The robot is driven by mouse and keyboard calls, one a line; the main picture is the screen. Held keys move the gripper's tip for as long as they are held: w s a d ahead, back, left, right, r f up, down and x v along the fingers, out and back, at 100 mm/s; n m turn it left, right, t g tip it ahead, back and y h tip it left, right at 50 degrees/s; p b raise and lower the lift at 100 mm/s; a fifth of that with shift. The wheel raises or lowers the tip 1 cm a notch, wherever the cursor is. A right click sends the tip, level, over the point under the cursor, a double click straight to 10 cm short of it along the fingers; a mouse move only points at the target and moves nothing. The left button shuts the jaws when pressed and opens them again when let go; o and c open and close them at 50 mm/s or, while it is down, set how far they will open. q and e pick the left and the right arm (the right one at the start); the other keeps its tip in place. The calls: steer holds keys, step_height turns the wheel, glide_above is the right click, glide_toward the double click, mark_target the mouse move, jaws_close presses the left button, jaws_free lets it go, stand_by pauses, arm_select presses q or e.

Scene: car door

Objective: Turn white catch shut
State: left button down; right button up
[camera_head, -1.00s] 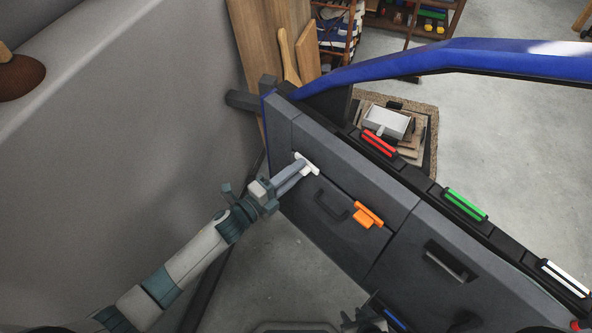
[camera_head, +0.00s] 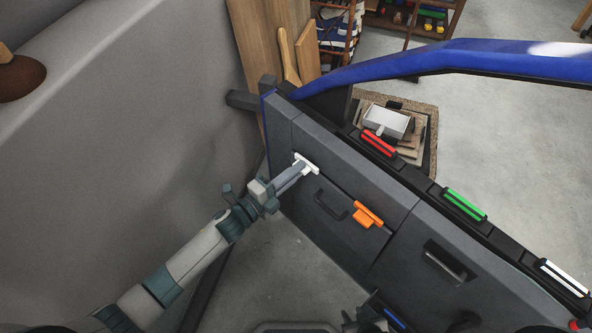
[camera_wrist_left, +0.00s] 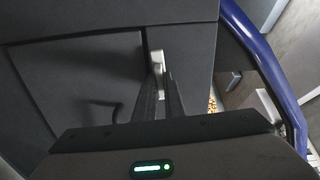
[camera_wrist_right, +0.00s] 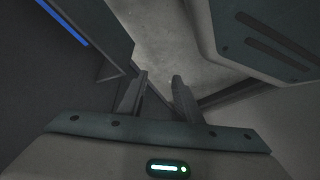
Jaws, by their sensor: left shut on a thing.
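The white catch (camera_head: 309,165) is on the upper left part of the grey door panel, above the seam of a panel with a dark handle. My left gripper (camera_head: 301,170) is shut on the white catch. In the left wrist view, the white catch (camera_wrist_left: 157,58) shows between the two fingertips (camera_wrist_left: 159,70), which hide part of it. My right gripper (camera_wrist_right: 160,76) is open and empty, with its fingers apart over the floor, low beside the door.
An orange catch (camera_head: 367,215) sits right of the dark handle (camera_head: 330,206). Red (camera_head: 380,143), green (camera_head: 465,204) and white (camera_head: 566,278) pieces line the door's top edge. The blue window frame (camera_head: 440,62) arches above. A grey wall (camera_head: 120,150) stands at left.

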arm_select(q)
steer(key=shift+n+p, duration=1.6)
steer(key=shift+n, duration=7)
arm_select(e)
steer(key=shift+s+a+r+t, duration=0.45)
steer(key=shift+a+r+t, duration=0.15)
steer(key=shift+a, duration=0.1)
arm_select(q)
steer(key=c, duration=1.8)
jaws_free()
steer(key=shift+c, duration=0.2)
arm_select(e)
steer(key=shift+a, duration=0.1)
